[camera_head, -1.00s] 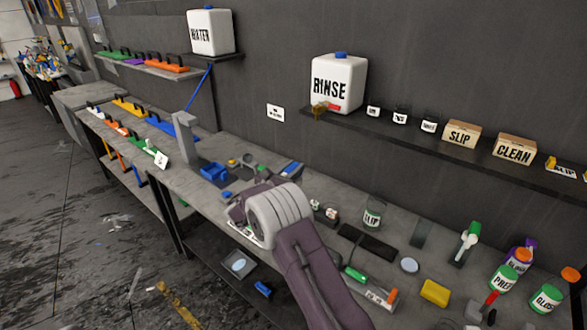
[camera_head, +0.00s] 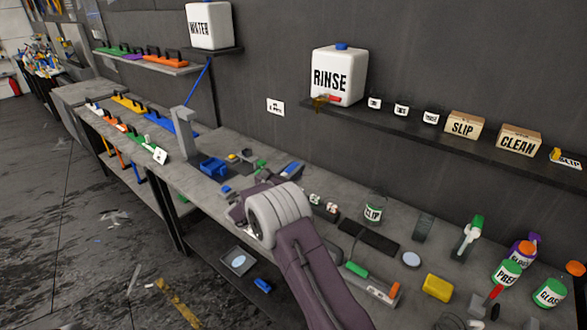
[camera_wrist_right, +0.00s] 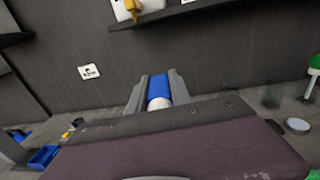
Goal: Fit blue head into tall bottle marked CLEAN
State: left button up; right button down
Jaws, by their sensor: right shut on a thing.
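My right gripper (camera_wrist_right: 158,84) is shut on a blue cylindrical piece with a white lower part, which looks like the blue head (camera_wrist_right: 159,92). The piece sits between the two grey fingers in the right wrist view. In the head view my right arm reaches over the long grey workbench, and its wrist hides the fingers and the piece. I cannot make out a tall bottle marked CLEAN; the word CLEAN reads only on a cardboard box (camera_head: 519,142) on the wall shelf. My left gripper is not in view.
A RINSE canister (camera_head: 338,78) stands on the wall shelf. On the bench are a SLIP jar (camera_head: 374,212), a yellow sponge (camera_head: 437,288), and PREP (camera_head: 507,272) and GLOSS (camera_head: 550,293) bottles at right. A blue tray (camera_head: 214,167) lies left of my wrist.

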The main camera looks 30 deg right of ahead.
jog(key=shift+f+b, duration=2.4)
jog(key=shift+f, duration=0.55)
jog(key=c, duration=1.1)
grip_release()
jog(key=b+v, duration=0.2)
jog(key=v, duration=0.7)
jog(key=shift+f, duration=0.1)
